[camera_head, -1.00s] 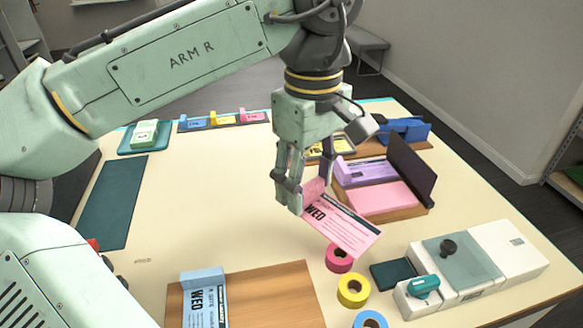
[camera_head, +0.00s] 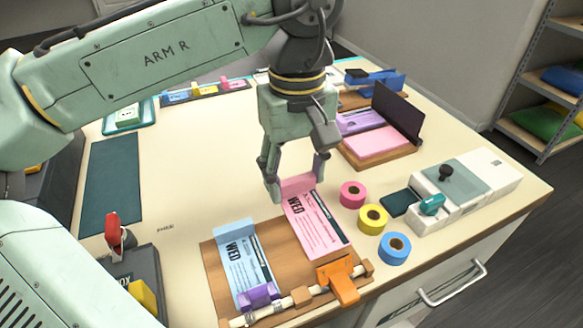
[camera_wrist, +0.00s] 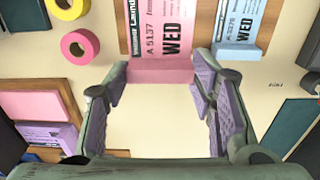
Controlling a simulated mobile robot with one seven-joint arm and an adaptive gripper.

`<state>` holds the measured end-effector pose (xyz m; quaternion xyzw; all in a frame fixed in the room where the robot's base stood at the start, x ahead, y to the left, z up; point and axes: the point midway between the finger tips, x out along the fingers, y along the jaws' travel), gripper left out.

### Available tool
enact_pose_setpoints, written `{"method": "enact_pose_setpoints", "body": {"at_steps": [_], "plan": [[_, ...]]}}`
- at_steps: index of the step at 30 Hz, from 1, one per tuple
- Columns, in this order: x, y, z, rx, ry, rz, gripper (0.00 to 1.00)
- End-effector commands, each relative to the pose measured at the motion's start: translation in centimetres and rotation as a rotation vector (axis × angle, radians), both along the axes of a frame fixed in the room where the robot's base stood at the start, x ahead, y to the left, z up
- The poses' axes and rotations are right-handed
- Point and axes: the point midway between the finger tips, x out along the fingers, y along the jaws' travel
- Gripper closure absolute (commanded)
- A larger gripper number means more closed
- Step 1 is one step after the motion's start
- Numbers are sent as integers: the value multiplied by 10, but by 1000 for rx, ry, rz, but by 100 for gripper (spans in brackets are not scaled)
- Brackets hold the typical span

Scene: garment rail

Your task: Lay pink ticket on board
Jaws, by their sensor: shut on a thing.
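The pink ticket (camera_head: 318,226), printed WED, has a thick pink block at its near-gripper end; it also shows in the wrist view (camera_wrist: 160,38). My gripper (camera_head: 296,183) is shut on that block, with a finger at each side in the wrist view (camera_wrist: 160,78). The ticket lies over the right part of the wooden board (camera_head: 288,268), beside the blue ticket (camera_head: 243,265) on the board's left part. I cannot tell whether the pink ticket touches the board. An orange clip (camera_head: 338,282) and a purple clip (camera_head: 259,296) sit on the rod at the board's front.
Pink (camera_head: 352,193), yellow (camera_head: 373,217) and blue (camera_head: 395,247) tape rolls stand right of the board. A white device (camera_head: 490,180) is farther right. A rack with pink (camera_head: 375,140) and purple tickets stands behind. The table's middle left is clear.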

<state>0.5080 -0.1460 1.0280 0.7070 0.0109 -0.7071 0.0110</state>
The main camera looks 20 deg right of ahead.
Motion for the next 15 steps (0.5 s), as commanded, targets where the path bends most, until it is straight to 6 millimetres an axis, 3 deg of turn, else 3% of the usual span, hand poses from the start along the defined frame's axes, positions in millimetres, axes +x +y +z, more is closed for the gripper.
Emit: {"method": "enact_pose_setpoints", "body": {"at_steps": [15], "plan": [[0, 0, -43, 0, 1, 2, 70]]}}
